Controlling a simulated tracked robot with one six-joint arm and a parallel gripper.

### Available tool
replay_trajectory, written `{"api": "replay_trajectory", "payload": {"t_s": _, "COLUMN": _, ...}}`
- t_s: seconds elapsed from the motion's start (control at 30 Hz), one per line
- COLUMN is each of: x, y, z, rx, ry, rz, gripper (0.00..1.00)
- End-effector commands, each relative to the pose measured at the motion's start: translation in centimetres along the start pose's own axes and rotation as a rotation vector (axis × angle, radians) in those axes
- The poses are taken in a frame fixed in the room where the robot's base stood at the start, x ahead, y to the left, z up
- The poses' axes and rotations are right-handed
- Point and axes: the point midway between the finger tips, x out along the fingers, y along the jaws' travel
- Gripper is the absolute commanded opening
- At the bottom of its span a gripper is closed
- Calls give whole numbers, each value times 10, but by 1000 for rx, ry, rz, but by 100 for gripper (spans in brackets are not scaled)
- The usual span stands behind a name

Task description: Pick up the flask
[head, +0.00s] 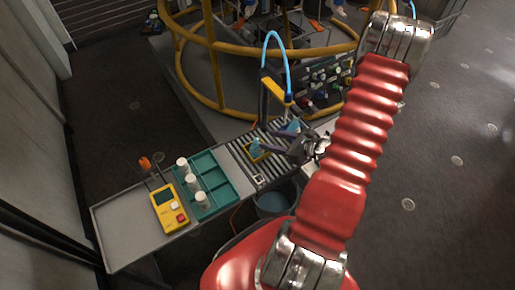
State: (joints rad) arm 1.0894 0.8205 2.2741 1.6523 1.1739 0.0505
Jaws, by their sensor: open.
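A small light-blue flask (256,144) stands on the ribbed grey part of the bench, by a yellow square frame (253,153).
A teal tray (222,192) with several white capped bottles (191,182) and a yellow handheld meter (169,207) are on the left of the bench (118,226). A dark post (264,98) with a blue hose (283,51) rises behind the flask. A bucket (272,204) stands below.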

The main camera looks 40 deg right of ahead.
Motion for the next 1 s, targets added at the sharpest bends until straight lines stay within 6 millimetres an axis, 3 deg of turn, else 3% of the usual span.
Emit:
{"api": "replay_trajectory", "payload": {"t_s": 0.5, "x": 49, "y": 2, "z": -1, "rx": 0, "ry": 0, "rz": 2, "gripper": 44}}
{"api": "replay_trajectory", "payload": {"t_s": 1.0, "x": 51, "y": 2, "z": -1, "rx": 0, "ry": 0, "rz": 1, "gripper": 44}}
